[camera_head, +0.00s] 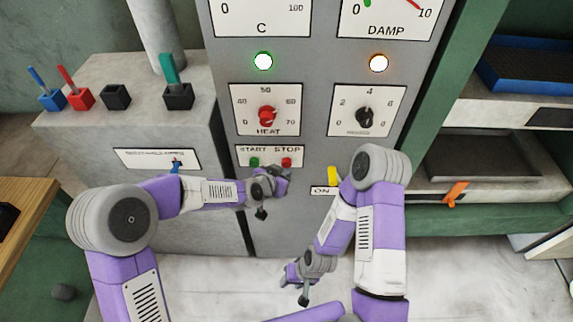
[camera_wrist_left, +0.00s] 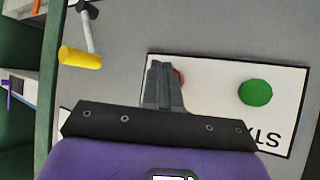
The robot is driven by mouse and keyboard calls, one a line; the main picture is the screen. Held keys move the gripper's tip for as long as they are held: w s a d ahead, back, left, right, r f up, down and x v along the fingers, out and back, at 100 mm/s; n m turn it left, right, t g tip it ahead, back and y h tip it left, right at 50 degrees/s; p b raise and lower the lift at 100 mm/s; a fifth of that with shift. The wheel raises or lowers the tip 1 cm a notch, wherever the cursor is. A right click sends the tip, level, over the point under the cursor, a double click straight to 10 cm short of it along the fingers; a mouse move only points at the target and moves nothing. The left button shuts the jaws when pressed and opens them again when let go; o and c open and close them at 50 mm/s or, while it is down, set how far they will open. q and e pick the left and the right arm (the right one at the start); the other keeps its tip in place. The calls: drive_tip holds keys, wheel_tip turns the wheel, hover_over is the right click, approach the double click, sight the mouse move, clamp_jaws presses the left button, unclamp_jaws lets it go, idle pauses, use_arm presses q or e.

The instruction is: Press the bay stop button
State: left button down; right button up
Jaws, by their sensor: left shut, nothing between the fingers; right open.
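The start/stop plate (camera_head: 270,153) is on the grey panel. Its red stop button (camera_head: 287,162) is on the right and its green start button (camera_head: 254,162) on the left. My left gripper (camera_head: 283,174) is shut and empty, just below the red button. In the left wrist view its closed fingers (camera_wrist_left: 160,68) hide most of the red button (camera_wrist_left: 180,77); only an edge shows beside them. The green button (camera_wrist_left: 256,92) is clear there. I cannot tell whether the fingertips touch the red button. My right gripper (camera_head: 298,288) is open, low in front of the panel.
A yellow lever (camera_head: 333,176) is right of the plate, near my right arm. Above are the red heat knob (camera_head: 267,115), a black knob (camera_head: 365,114) and two lit lamps. A cabinet with several coloured levers stands left. Shelves with trays are on the right.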

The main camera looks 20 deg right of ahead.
use_arm(q)
drive_tip(key=shift+w, duration=0.2)
idle(0.6)
drive_tip(key=shift+w+d, duration=0.1)
drive_tip(key=shift+w, duration=0.1)
drive_tip(key=shift+w+d, duration=0.15)
drive_tip(key=shift+w, duration=0.4)
idle(1.0)
drive_tip(key=shift+s, duration=0.1)
drive_tip(key=shift+s+a+b, duration=0.25)
drive_tip(key=shift+s+b, duration=0.25)
drive_tip(key=shift+s, duration=0.35)
drive_tip(key=s, duration=0.2)
drive_tip(key=s+a+b, duration=0.1)
drive_tip(key=s, duration=0.1)
drive_tip(key=shift+s+a, duration=0.2)
drive_tip(key=shift+s, duration=0.2)
idle(0.4)
